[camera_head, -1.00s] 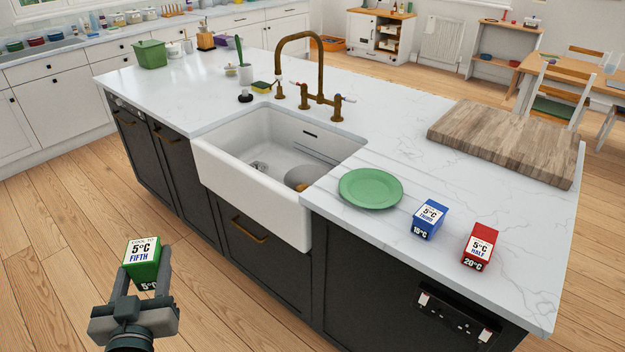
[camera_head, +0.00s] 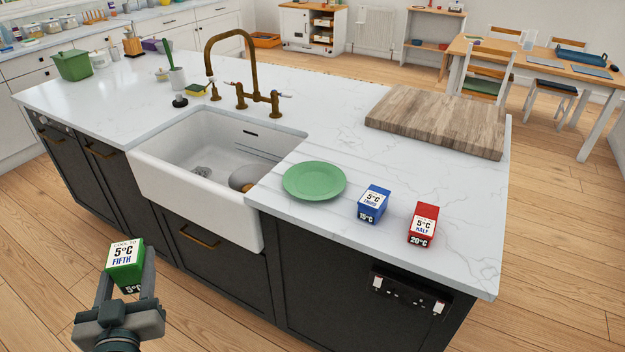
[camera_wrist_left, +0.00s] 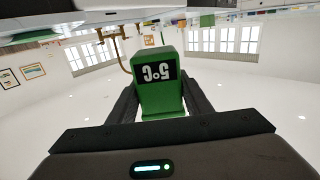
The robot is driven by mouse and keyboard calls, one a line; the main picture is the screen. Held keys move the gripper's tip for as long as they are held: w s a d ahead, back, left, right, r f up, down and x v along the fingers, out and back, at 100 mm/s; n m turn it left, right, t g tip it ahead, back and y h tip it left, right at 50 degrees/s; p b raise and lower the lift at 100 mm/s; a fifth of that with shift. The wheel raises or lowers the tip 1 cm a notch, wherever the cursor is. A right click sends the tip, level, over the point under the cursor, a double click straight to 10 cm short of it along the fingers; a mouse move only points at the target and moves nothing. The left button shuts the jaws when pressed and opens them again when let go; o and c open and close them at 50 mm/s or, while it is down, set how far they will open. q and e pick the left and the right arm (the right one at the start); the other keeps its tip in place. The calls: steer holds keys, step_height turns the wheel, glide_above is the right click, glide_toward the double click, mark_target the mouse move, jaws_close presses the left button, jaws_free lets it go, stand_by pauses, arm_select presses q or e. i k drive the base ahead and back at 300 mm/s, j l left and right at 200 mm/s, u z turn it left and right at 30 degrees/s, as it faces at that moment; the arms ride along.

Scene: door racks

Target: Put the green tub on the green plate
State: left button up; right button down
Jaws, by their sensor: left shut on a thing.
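The green tub (camera_head: 126,262) has a white top label reading "5°C FIFTH". My left gripper (camera_head: 128,283) is shut on it and holds it upright over the floor, in front of the island and lower than the worktop. In the left wrist view the tub (camera_wrist_left: 160,98) sits between the two dark fingers (camera_wrist_left: 160,108). The green plate (camera_head: 314,181) lies empty on the island worktop, right of the sink and near the front edge. The tub is apart from it, to its lower left. My right gripper is not in view.
The blue tub (camera_head: 373,204) and red tub (camera_head: 423,225) stand right of the plate. A white sink (camera_head: 190,180) with a brass tap (camera_head: 254,75) lies left of it. A wooden board (camera_head: 440,118) is behind. The island worktop (camera_head: 290,235) has a front edge between tub and plate.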

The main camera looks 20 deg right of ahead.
mark_target(314, 182)
steer(key=i+l, duration=0.9)
steer(key=l, duration=0.15)
